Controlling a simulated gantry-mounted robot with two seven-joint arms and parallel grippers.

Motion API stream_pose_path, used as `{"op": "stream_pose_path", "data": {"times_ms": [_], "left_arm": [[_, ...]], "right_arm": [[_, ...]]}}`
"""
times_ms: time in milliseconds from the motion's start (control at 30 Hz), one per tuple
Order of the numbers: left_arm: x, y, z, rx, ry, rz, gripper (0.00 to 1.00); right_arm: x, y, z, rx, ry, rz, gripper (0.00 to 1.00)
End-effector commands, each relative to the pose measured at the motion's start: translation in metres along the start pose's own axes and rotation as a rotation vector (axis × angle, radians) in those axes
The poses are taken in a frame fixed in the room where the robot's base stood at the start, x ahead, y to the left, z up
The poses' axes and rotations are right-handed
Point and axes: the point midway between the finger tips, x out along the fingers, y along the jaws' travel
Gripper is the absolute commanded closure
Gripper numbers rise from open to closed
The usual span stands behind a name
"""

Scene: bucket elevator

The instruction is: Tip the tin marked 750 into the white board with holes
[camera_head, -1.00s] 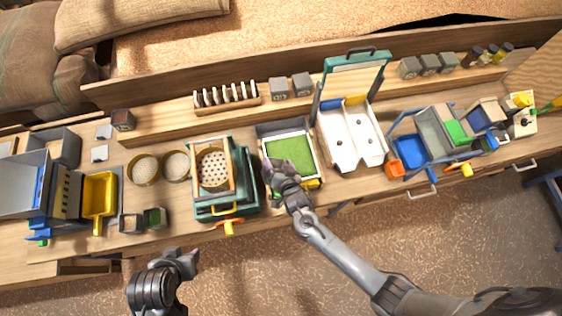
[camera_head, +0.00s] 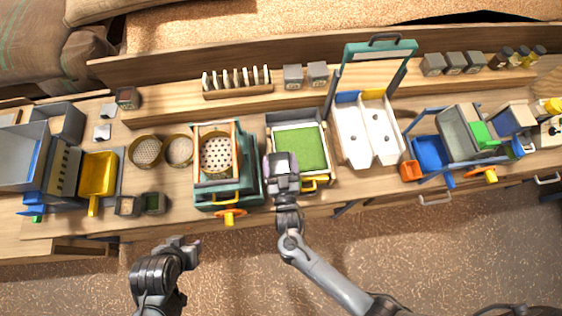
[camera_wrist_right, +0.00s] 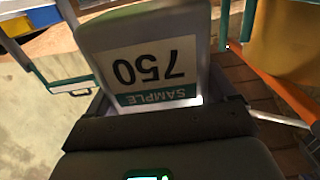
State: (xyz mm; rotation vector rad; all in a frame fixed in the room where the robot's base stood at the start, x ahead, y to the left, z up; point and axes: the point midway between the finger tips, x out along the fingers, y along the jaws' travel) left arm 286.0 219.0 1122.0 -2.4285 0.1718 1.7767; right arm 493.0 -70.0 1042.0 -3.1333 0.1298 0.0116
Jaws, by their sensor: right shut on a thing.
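My right gripper (camera_head: 284,184) is shut on the grey tin. In the right wrist view the tin (camera_wrist_right: 145,35) fills the upper middle, its label reading SAMPLE 750 upside down. In the head view the gripper is over the left front of the green-floored tray. The white board with holes (camera_head: 353,135) lies to its right, in two white halves with a small dark hole in each. The tin is apart from it. My left gripper (camera_head: 194,245) is in front of the bench at lower left; its jaws are too small to judge.
A teal stand with a handle (camera_head: 379,46) rises behind the white board. The green-floored tray (camera_head: 325,150) stands left of the board. A teal machine with a round sieve (camera_head: 248,185) is left of that. Grey tins (camera_head: 293,76) stand on the back shelf.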

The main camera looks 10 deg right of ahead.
Motion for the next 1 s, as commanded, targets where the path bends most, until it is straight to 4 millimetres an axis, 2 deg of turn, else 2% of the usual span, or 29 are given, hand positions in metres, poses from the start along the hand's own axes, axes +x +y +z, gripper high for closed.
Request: {"op": "stream_pose_path", "data": {"times_ms": [167, 533, 1000], "left_arm": [[-0.003, 0.002, -0.001, -0.007, 0.002, 0.006, 0.57], [-0.028, 0.001, -0.010, -0.007, 0.008, 0.006, 0.57], [-0.027, -0.002, -0.009, 0.004, 0.005, -0.003, 0.57]], "right_arm": [[0.000, 0.000, -0.005, -0.009, 0.011, 0.000, 0.53], [0.000, 0.000, -0.031, -0.007, 0.010, 0.001, 0.53], [0.000, 0.000, -0.031, -0.007, 0.009, 0.000, 0.53]]}}
